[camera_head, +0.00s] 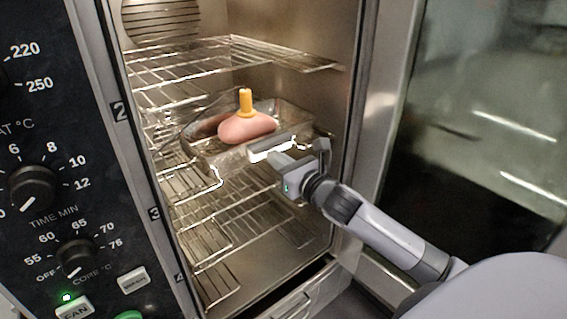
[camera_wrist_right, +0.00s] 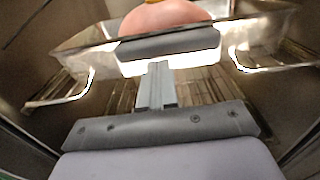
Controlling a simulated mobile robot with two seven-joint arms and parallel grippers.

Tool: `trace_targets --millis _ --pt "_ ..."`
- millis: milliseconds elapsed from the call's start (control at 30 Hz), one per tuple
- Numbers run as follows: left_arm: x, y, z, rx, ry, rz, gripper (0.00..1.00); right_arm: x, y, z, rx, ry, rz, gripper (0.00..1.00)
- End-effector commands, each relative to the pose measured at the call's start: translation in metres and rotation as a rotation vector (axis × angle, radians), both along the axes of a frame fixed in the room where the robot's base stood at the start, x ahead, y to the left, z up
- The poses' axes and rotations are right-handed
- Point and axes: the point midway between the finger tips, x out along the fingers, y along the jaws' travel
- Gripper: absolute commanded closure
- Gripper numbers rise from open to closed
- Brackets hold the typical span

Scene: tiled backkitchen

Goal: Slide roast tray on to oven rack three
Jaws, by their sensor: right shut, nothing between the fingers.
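The metal roast tray (camera_head: 207,160) is inside the open oven, holding a pink roast (camera_head: 247,128) with a yellow upright piece (camera_head: 246,102) on top. In the right wrist view the tray (camera_wrist_right: 70,50) spans the upper part, with the roast (camera_wrist_right: 165,15) above its front wall. My right gripper (camera_head: 275,160) is shut and empty at the tray's front side. In the wrist view its fingertips (camera_wrist_right: 156,72) point at the front wall, touching it or very close. Which rack bears the tray is hard to tell. My left gripper is not in view.
Wire racks show above the tray (camera_head: 200,62) and below it (camera_head: 215,235). The oven's left frame carries level numbers 2, 3 (camera_head: 154,213) and 4, beside a control panel with knobs (camera_head: 32,187). The right oven wall is close to my right gripper. A drawer-like front (camera_head: 295,300) is below.

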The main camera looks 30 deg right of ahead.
Motion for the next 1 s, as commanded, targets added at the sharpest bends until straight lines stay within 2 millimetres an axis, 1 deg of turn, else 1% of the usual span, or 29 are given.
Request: trace_targets --millis 33,300,500,667,1000 --pt "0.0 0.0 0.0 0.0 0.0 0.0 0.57 0.008 0.0 0.002 -0.004 -0.002 -0.001 1.0" --pt "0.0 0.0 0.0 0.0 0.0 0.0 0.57 0.047 0.003 0.001 -0.002 -0.003 -0.001 1.0" --pt "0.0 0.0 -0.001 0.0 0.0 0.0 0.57 0.066 0.004 0.001 -0.002 -0.001 -0.002 1.0" --pt "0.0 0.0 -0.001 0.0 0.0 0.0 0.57 0.07 0.005 0.001 -0.002 -0.001 -0.001 1.0" --pt "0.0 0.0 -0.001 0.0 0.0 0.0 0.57 0.07 0.005 0.001 -0.001 -0.001 -0.001 1.0"
